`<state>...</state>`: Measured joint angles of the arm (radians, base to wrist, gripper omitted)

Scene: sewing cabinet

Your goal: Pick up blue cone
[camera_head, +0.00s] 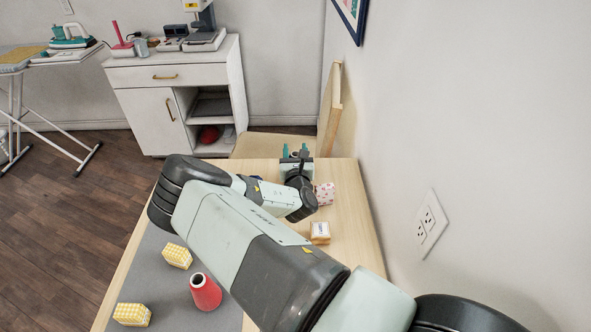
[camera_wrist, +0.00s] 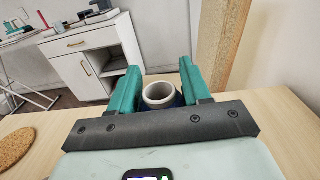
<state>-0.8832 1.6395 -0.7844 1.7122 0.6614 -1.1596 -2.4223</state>
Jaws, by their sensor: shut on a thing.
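The blue cone (camera_wrist: 160,103) is between the two green fingers of my gripper (camera_wrist: 159,82) in the wrist view. Its pale, hollow round top faces the camera, and a strip of blue shows below the rim. My gripper is shut on it. Whether its base touches the table cannot be seen. In the head view my gripper (camera_head: 296,151) is at the far end of the table, and I cannot make out the cone there.
On the wooden table (camera_head: 350,230) stand a red cone (camera_head: 206,292), two yellow checked boxes (camera_head: 177,256) (camera_head: 131,314), a pink-dotted box (camera_head: 325,194) and a small orange-and-white box (camera_head: 320,232). A chair (camera_head: 330,110) is beyond the far edge. The wall is close on the right.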

